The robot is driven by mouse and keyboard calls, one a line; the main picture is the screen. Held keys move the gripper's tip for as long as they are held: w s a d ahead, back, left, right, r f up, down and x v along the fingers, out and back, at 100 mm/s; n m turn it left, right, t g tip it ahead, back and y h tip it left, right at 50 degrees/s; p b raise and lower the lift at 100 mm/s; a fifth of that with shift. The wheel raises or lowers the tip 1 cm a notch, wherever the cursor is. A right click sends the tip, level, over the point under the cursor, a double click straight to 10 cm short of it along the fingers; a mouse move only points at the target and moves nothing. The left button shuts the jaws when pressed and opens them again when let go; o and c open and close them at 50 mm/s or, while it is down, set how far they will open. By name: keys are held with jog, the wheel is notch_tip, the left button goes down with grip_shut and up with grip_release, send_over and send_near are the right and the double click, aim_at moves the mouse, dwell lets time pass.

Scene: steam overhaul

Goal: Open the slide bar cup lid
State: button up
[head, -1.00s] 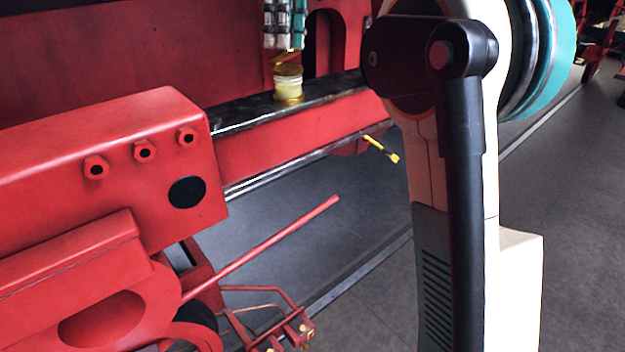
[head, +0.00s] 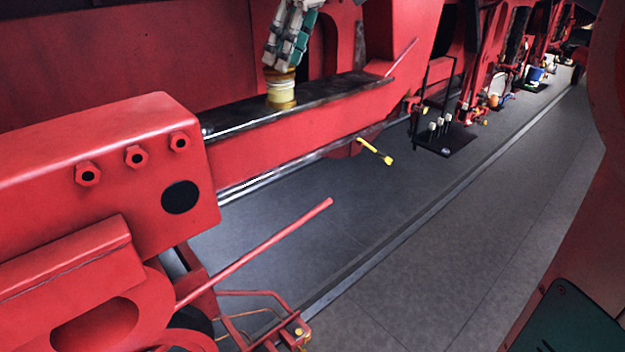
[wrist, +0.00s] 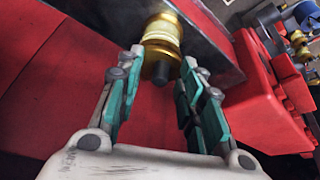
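The slide bar cup (head: 281,92) is a small cream-and-brass cup standing upright on the dark top of the slide bar (head: 325,92) in the head view. Its brass lid (head: 280,74) shows at the top, just below my fingers; whether it is fully seated is hard to tell. My gripper (head: 278,62) is tilted above the cup. In the wrist view my gripper (wrist: 163,72) has its teal-padded fingers apart, with the cup (wrist: 162,42) just beyond the tips. Nothing is clearly held. Contact with the lid cannot be told.
A red housing with several hex nuts (head: 137,156) stands at left. A red plate with an oval opening rises behind the bar. A yellow-tipped lever (head: 376,151) sticks out below. A black tool tray (head: 444,138) sits farther back. The grey floor (head: 400,240) is open at right.

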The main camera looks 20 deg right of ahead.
jog(key=b+v, duration=0.2)
jog(key=v, duration=1.2)
jog(key=s+a+f+m+b, duration=0.1)
jog(key=f+b, duration=0.5)
jog(key=f, duration=0.7)
jog(key=s+a+f+m+t+h+b, duration=0.1)
jog(key=s+a+f+m+b, duration=0.1)
jog(key=f+b, duration=0.5)
jog(key=s+a+f+m+b, duration=0.1)
jog(key=s+f+b, duration=0.3)
jog(key=f, duration=1.6)
jog(key=b, duration=0.3)
jog(key=shift+a+m+h, duration=0.15)
jog(key=shift+m+h, duration=0.15)
jog(key=shift+m, duration=0.1)
